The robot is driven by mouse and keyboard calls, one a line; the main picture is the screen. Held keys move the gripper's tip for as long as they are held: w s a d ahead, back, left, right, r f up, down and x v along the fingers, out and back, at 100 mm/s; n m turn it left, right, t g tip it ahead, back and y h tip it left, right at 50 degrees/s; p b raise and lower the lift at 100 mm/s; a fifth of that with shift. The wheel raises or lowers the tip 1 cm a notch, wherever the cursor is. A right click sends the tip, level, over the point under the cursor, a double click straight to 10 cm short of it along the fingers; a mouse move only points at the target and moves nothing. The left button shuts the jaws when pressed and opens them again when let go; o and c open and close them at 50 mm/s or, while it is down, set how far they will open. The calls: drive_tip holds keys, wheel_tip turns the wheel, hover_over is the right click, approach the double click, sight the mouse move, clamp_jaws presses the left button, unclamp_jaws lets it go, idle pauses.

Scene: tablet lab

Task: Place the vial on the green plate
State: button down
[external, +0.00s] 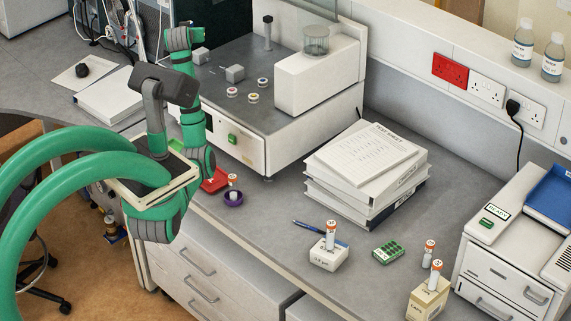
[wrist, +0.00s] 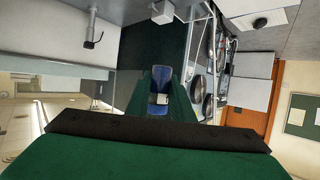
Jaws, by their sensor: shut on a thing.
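Another vial (external: 330,234) is on a small white box (external: 328,255). A third vial (external: 428,254) stands farther right, and another vial (external: 436,274) is on a cream box (external: 428,299). A small green plate (external: 388,252) with pale spots lies on the bench between the boxes. My green arm bends beside the bench at left.
Stacked binders (external: 366,185) stand mid-bench, with a blue pen (external: 310,228) in front. A white machine (external: 235,148) is behind, another (external: 500,240) at right.

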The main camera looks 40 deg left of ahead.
drive_tip(key=w+d+r+m+t+h, duration=0.1)
drive_tip(key=w+d+m+h, duration=0.15)
drive_tip(key=d, duration=1.35)
drive_tip(key=w+d+m+t+h, duration=0.15)
drive_tip(key=w+d, duration=0.25)
drive_tip(key=d, duration=1.2)
drive_tip(key=w+d+r+m+t+h, duration=0.1)
drive_tip(key=w+d+m+h, duration=0.15)
drive_tip(key=d, duration=1.35)
drive_tip(key=s+d+f+m+h, duration=0.1)
drive_tip(key=s+d+m+h, duration=0.1)
drive_tip(key=s+d, duration=0.65)
drive_tip(key=s+d+f+m+h, duration=0.15)
drive_tip(key=s+d, duration=0.25)
drive_tip(key=d, duration=0.9)
drive_tip(key=s+d+f+m+h, duration=0.1)
drive_tip(key=s+d+h, duration=0.1)
drive_tip(key=s+d, duration=0.6)
hover_over(389, 250)
drive_tip(key=f, duration=3.5)
drive_tip(key=shift+s+a+f, duration=0.1)
drive_tip(key=shift+s+a, duration=0.05)
drive_tip(key=shift+s, duration=0.2)
drive_tip(key=shift+w+f, duration=0.2)
drive_tip(key=shift+f, duration=0.1)
drive_tip(key=shift+w+f, duration=0.15)
drive_tip(key=shift+f, duration=1.55)
